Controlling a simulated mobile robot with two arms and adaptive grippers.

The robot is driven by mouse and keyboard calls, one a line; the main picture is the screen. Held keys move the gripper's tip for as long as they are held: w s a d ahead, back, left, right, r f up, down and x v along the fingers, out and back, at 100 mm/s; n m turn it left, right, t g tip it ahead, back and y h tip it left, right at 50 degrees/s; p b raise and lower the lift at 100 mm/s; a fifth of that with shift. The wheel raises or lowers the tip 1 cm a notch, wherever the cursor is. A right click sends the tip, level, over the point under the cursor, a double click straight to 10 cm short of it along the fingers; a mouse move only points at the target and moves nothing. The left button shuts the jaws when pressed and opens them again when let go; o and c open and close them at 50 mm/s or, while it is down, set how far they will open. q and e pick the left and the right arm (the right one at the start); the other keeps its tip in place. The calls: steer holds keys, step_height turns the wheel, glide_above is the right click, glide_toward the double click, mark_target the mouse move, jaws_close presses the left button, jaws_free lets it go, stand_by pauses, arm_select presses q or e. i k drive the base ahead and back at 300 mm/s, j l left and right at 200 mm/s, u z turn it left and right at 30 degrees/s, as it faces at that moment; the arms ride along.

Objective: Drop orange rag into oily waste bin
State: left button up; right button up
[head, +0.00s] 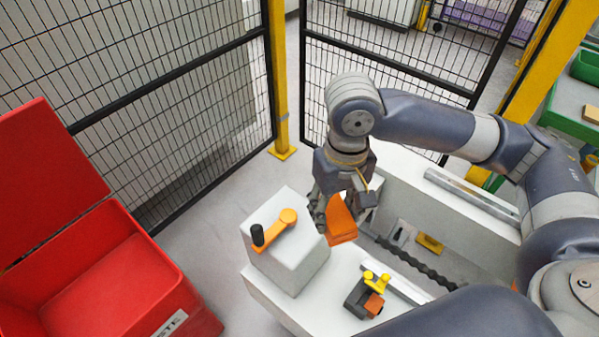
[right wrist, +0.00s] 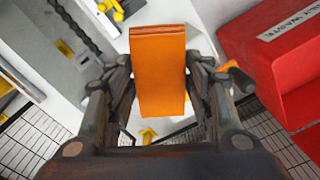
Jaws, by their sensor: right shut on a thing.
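The orange rag (head: 341,221) is a folded block held by my right gripper (head: 342,200), above the white machine bed. The right wrist view shows the rag (right wrist: 159,70) between the two fingers of the right gripper (right wrist: 160,88), which are shut on it. The red oily waste bin (head: 105,285) stands at the left of the head view, with its lid (head: 50,180) raised and its inside showing. In the right wrist view the bin (right wrist: 285,60) is at the right, apart from the rag. My left gripper is not in view.
A grey-white block with an orange crank handle (head: 275,230) stands between the right gripper and the bin. A small dark clamp with yellow knobs (head: 368,295) sits on the white bed. Black mesh fencing (head: 180,100) and a yellow post (head: 279,80) stand behind.

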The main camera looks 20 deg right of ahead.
mark_target(129, 313)
steer(key=u, duration=1.3)
steer(key=i+j, duration=0.1)
